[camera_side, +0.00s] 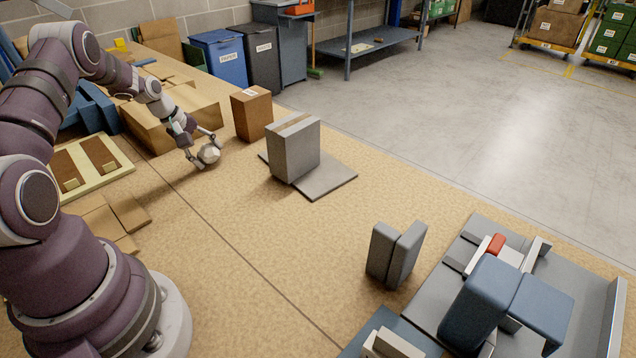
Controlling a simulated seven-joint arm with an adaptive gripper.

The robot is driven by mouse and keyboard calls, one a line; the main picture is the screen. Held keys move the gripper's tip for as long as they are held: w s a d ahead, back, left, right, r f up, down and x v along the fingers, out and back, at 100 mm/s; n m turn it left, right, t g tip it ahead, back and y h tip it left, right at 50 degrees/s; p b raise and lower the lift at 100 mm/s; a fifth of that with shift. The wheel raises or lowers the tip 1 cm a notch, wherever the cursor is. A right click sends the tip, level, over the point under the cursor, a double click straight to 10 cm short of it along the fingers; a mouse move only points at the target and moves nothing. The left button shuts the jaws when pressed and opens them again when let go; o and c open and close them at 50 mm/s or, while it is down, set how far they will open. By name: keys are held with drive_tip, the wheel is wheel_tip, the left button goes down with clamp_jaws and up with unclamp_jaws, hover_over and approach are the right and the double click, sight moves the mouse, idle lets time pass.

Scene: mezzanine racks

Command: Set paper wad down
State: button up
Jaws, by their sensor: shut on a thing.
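The paper wad (209,154) is a small crumpled, pale grey ball. My gripper (207,151) is shut on it, with a finger on either side. My arm reaches in from the left, and the gripper is low over the tan work surface (230,230). I cannot tell whether the wad touches the surface or hangs just above it.
A brown box (252,113) stands right behind the gripper. A grey box (295,148) stands on a grey flat plate (328,180) to the right. Flat cardboard pieces (118,212) lie at left. Grey and blue blocks (395,254) stand at front right. The middle surface is clear.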

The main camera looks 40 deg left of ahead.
drive_tip(key=o, duration=0.8)
drive_tip(key=shift+f, duration=0.1)
drive_tip(key=shift+s+r, duration=0.1)
drive_tip(key=shift+r, duration=0.3)
drive_tip(key=v, duration=1.1)
drive_tip(key=w+d+r+m, duration=0.1)
drive_tip(key=d+r+m, duration=0.35)
drive_tip(key=d, duration=0.35)
drive_tip(key=d+r+m, duration=0.4)
drive_tip(key=d+m, duration=0.1)
drive_tip(key=d, duration=0.3)
drive_tip(key=s+d+m, duration=0.2)
drive_tip(key=d, duration=0.1)
drive_tip(key=s+d+m, duration=0.6)
drive_tip(key=shift+s+d+r+m+t, duration=0.2)
drive_tip(key=shift+d+r+m+t, duration=0.05)
drive_tip(key=shift+d+r+t, duration=0.1)
